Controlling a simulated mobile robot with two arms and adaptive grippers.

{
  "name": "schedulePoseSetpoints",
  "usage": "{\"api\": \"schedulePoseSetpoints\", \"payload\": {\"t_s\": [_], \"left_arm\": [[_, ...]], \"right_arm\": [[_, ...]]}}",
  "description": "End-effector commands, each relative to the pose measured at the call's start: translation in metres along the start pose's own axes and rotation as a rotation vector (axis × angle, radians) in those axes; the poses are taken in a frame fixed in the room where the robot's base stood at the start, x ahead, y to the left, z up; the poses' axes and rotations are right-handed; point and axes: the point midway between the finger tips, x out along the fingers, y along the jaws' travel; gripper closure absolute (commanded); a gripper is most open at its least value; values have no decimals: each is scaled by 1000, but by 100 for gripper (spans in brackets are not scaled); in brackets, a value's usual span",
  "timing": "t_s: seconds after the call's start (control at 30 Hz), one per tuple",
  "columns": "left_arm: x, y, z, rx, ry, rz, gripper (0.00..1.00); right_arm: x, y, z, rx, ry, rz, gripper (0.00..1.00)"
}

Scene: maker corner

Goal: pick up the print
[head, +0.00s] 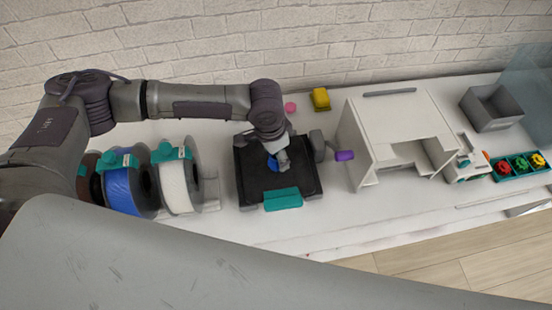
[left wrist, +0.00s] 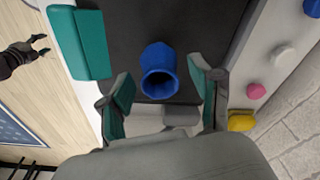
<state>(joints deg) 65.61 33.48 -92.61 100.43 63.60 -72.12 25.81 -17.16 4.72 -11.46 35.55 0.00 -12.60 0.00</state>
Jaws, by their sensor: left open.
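The print is a blue, vase-like hollow piece (left wrist: 160,72) on the black print bed (left wrist: 125,20). In the head view only a bit of the print (head: 272,163) shows beside my left gripper (head: 280,162), which hides the rest. In the left wrist view my left gripper (left wrist: 160,84) is open, with one teal-padded finger on each side of the print and gaps between. The print's open end faces the wrist camera. A small dark gripper (left wrist: 36,48), apparently my right one, shows over the floor at the left edge; its jaws are too small to judge.
A teal block (head: 283,199) sits on the bed's front edge. Blue (head: 122,190) and white (head: 177,187) spools stand to the left. A purple-ended part (head: 344,155) and a white housing (head: 395,125) stand to the right. Pink (head: 290,107) and yellow (head: 320,98) pieces lie behind.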

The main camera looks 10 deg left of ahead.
Motion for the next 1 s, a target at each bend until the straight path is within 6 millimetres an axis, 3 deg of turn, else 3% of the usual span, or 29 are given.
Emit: {"api": "schedulePoseSetpoints", "payload": {"t_s": [0.1, 0.4, 0.77, 1.0], "left_arm": [[0, 0, 0, 0, 0, 0, 36], [0, 0, 0, 0, 0, 0, 86], [-3, 0, -1, -1, 1, 1, 86], [-26, -1, -4, -1, 5, -1, 86]], "right_arm": [[0, 0, 0, 0, 0, 0, 44], [0, 0, 0, 0, 0, 0, 44], [1, -2, 0, 1, 0, -2, 44], [9, -4, 0, 2, 0, -4, 44]]}}
